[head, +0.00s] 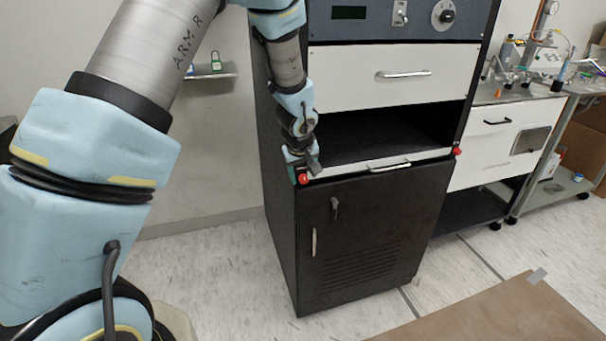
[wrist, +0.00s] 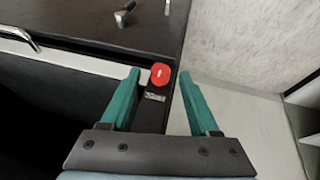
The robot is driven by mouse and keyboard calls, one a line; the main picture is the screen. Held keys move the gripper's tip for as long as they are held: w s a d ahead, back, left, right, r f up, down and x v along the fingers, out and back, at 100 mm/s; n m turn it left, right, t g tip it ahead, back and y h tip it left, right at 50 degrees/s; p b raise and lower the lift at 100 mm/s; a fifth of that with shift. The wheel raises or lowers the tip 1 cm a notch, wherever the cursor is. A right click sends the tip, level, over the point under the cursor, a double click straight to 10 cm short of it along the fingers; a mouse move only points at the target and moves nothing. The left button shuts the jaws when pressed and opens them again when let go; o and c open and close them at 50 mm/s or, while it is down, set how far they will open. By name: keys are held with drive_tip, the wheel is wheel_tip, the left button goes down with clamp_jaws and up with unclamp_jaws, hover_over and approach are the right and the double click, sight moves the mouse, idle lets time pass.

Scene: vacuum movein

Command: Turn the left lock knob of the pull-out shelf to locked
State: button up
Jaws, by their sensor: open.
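The left lock knob (head: 303,179) is a small red knob at the left end of the pull-out shelf front (head: 345,173) on the black cabinet. In the wrist view the red knob (wrist: 161,75) has a short pale mark on its face, with a small label beside it. My gripper (head: 308,172) is at the knob in the head view. In the wrist view its two green fingers (wrist: 160,82) are open, one on each side of the knob, with gaps between; I cannot tell any contact. The right red knob (head: 457,151) is at the shelf's other end.
Above the shelf are a dark open bay (head: 385,132) and a white drawer (head: 350,80). Below is a black door (head: 365,225) with handles. A wall shelf (head: 208,74) stands left, a bench (head: 510,100) right. A brown tabletop (head: 510,315) is in front.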

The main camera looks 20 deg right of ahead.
drive_tip(key=shift+w+d+f, duration=0.1)
drive_tip(key=shift+w+f, duration=0.05)
drive_tip(key=shift+f, duration=0.15)
drive_tip(key=shift+c, duration=0.4)
clamp_jaws()
